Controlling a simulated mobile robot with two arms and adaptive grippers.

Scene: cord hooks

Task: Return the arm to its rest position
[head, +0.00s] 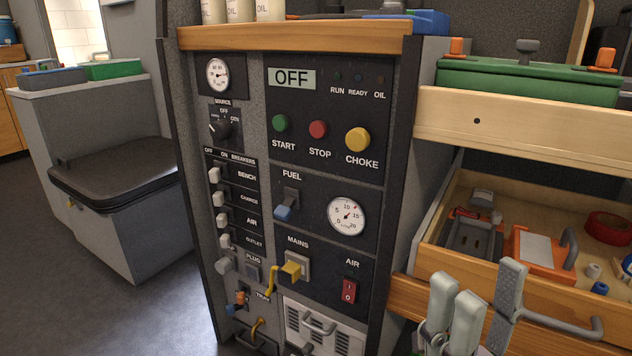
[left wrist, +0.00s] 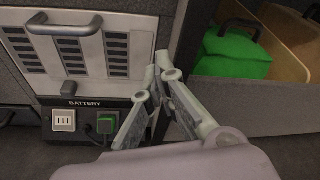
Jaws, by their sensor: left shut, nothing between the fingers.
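My left gripper (left wrist: 160,75) shows in the left wrist view. Its fingers are shut with nothing between them, in front of the lower part of the panel. My right gripper (head: 478,290) shows at the bottom right of the head view, in front of the drawers. I cannot make out the left gripper in the head view.
An open drawer (head: 470,185) with tools is at the right, under a green case (head: 530,80). A vent with handle (left wrist: 64,25) is above the sockets. Floor is clear at left.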

